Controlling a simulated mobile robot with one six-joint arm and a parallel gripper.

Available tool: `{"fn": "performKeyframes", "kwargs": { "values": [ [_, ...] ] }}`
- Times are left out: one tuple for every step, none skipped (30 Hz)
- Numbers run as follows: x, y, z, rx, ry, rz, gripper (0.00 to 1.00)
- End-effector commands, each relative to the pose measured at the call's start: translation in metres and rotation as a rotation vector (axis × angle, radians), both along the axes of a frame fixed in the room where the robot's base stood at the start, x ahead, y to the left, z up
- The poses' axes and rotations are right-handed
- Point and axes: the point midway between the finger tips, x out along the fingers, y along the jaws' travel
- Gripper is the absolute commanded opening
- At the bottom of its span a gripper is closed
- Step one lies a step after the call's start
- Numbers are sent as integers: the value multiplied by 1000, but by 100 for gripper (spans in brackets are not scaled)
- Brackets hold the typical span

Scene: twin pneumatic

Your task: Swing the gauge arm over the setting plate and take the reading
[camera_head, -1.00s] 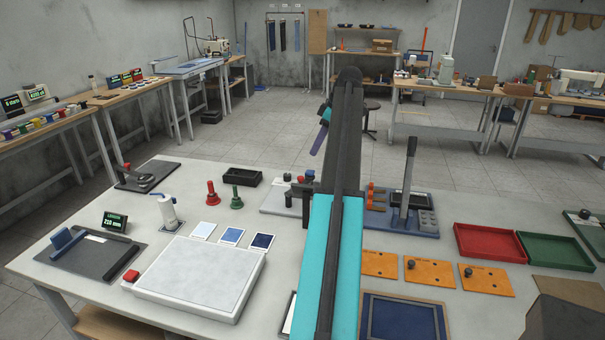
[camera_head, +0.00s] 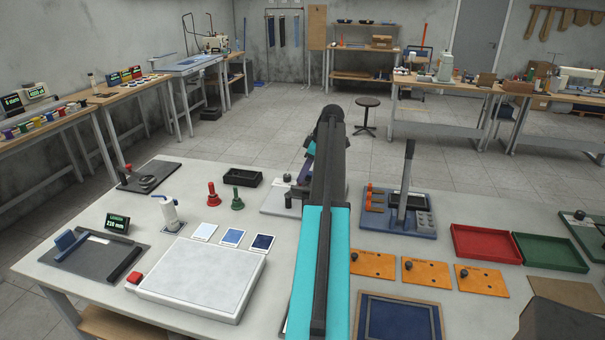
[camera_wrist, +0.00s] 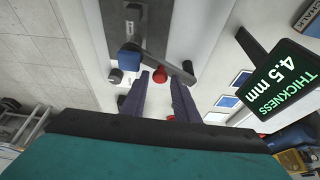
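In the wrist view, a thickness gauge stands on a grey base plate (camera_wrist: 185,20). Its dark gauge arm (camera_wrist: 165,62) runs slantwise across the view, with a blue block (camera_wrist: 130,55) near its left end. A red round knob (camera_wrist: 160,75) shows between my fingertips, and a pale cylinder (camera_wrist: 116,76) is to the left. My gripper (camera_wrist: 161,77) is open, its two purple fingers apart; contact cannot be told. The display (camera_wrist: 282,83) reads THICKNESS 4.5 mm. In the head view, my arm hides most of the gauge; its base plate (camera_head: 277,203) shows in part. I cannot identify the setting plate.
A black tray (camera_head: 242,178), red and green hand stamps (camera_head: 213,195) and sample cards (camera_head: 232,237) lie left of my arm. A blue fixture with an upright lever (camera_head: 404,185) stands close on the right. Red (camera_head: 486,245) and green trays are farther right.

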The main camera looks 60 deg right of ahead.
Motion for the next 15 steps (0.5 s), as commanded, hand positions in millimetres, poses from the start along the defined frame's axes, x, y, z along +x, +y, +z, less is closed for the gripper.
{"fn": "performKeyframes", "kwargs": {
  "values": [
    [1, 1, -3, 1, 0, 0, 28],
    [2, 1, -4, 1, 0, 0, 28],
    [2, 1, -6, 1, 0, 0, 28],
    [3, 1, -7, 1, 0, 1, 28],
    [3, 1, -7, 0, 0, 1, 28],
    [4, 1, -8, 0, 0, 1, 28],
    [4, 1, -8, 0, 0, 1, 28],
    [4, 1, -8, 0, 0, 1, 28],
    [4, 1, -9, 0, 0, 1, 28],
    [4, 2, -9, 0, 0, 1, 28],
    [4, 2, -9, 0, 0, 1, 28],
    [4, 2, -9, 0, 0, 1, 28],
    [4, 2, -9, 0, 0, 1, 28],
    [4, 2, -9, 0, 0, 1, 28],
    [4, 2, -9, 0, 0, 1, 22]
  ]
}}
